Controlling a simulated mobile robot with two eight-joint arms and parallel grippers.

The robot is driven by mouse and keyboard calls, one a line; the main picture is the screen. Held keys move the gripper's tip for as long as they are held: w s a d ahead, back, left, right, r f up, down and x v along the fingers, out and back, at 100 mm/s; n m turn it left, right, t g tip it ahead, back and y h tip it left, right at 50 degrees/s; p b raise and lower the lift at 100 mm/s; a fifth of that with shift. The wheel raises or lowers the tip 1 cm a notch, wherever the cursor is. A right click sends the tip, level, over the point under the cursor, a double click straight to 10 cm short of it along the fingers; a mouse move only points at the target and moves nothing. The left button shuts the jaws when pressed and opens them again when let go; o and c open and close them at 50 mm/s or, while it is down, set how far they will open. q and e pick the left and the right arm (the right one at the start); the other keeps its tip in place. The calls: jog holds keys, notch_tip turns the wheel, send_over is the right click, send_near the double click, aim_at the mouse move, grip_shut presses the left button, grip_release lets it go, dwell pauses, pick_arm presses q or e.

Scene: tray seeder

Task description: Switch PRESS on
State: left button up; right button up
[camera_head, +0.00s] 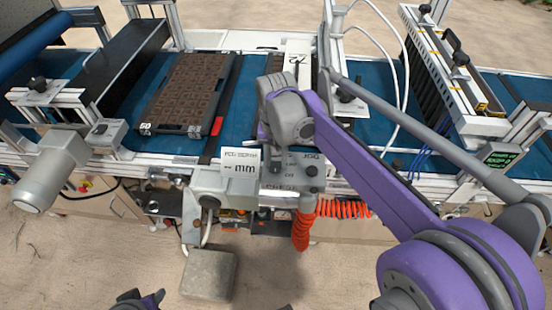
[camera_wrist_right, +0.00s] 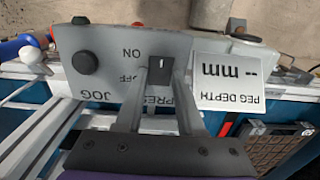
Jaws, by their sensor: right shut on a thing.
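The mark sits near the knob's upper edge there. My right gripper (camera_wrist_right: 161,76) is shut on the knob, one finger on each side. In the head view my right wrist hides the switch, and the panel (camera_head: 312,172) shows partly. My left gripper (camera_head: 138,300) is at the bottom edge, cut off, far from the panel.
A round black JOG knob (camera_wrist_right: 85,61) is beside the switch. A white PEG DEPTH display (camera_wrist_right: 230,80) reads "-- mm". A dark seed tray (camera_head: 188,92) lies on the blue belt (camera_head: 240,115). An orange coiled hose (camera_head: 303,228) hangs below the panel.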

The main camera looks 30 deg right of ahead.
grip_shut()
jog(key=shift+s+a+r+t+h+p, duration=0.1)
jog(key=shift+s+a+t+h+p, duration=0.15)
jog(key=shift+t, duration=0.25)
jog(key=shift+s+a+t+h+p, duration=0.1)
jog(key=shift+s+t+h+p, duration=0.1)
jog(key=shift+t+h, duration=0.25)
jog(key=shift+s+t+h, duration=0.15)
jog(key=shift+t+h, duration=0.45)
jog(key=shift+t, duration=0.55)
jog(key=o, duration=0.9)
grip_release()
jog(key=p+v, duration=0.1)
jog(key=v, duration=0.9)
jog(key=shift+s+a+r+p, duration=0.15)
jog(key=shift+r+p, duration=0.15)
